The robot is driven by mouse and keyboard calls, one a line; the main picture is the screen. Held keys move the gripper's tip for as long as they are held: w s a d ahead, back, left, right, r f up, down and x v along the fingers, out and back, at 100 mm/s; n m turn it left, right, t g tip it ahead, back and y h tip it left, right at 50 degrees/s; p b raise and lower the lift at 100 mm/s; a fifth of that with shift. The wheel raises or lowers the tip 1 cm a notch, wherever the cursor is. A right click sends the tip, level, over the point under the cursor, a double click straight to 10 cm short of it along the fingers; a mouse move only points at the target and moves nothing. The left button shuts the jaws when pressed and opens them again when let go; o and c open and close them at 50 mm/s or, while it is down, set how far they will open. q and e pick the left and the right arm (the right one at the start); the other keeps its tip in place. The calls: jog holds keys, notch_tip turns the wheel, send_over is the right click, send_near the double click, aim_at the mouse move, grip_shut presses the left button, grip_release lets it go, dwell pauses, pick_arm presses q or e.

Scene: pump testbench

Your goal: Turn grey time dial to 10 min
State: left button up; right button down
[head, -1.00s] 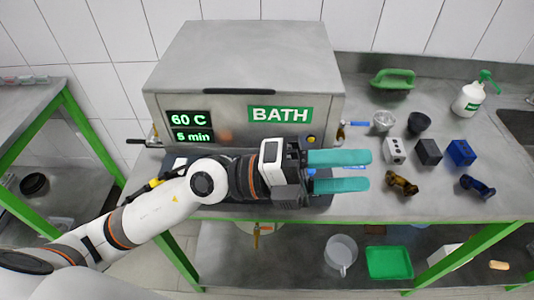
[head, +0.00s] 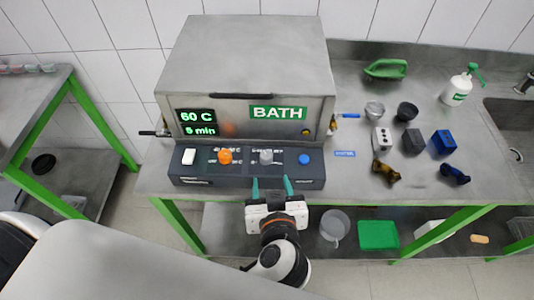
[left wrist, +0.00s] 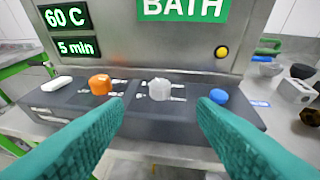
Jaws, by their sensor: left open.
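The grey time dial (head: 266,157) is on the front panel of the bath, between an orange dial (head: 225,156) and a blue button (head: 304,159). It also shows in the left wrist view (left wrist: 160,89), beyond the fingertips and between them. The bath display (head: 197,123) reads 60 C and 5 min, also in the left wrist view (left wrist: 76,48). My left gripper (head: 272,184) is open and empty, in front of the panel, with its teal fingers pointing at the grey dial and apart from it. My right gripper is not in view.
A white switch (head: 188,156) is at the panel's left end. Several blocks, cups and valve-like parts stand on the counter to the right, with a white spray bottle (head: 459,88). A green tray (head: 378,235) lies on the lower shelf.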

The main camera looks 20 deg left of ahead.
aim_at(266, 155)
pick_arm(q)
jog(key=p+x, duration=0.2)
jog(key=x, duration=0.7)
jog(key=shift+w+a, duration=0.2)
jog(key=shift+w, duration=0.05)
jog(key=shift+w+a+f, duration=0.25)
jog(key=shift+w+f, duration=0.05)
jog(key=shift+w, duration=0.25)
jog(key=shift+c, duration=0.5)
jog(key=c, duration=0.9)
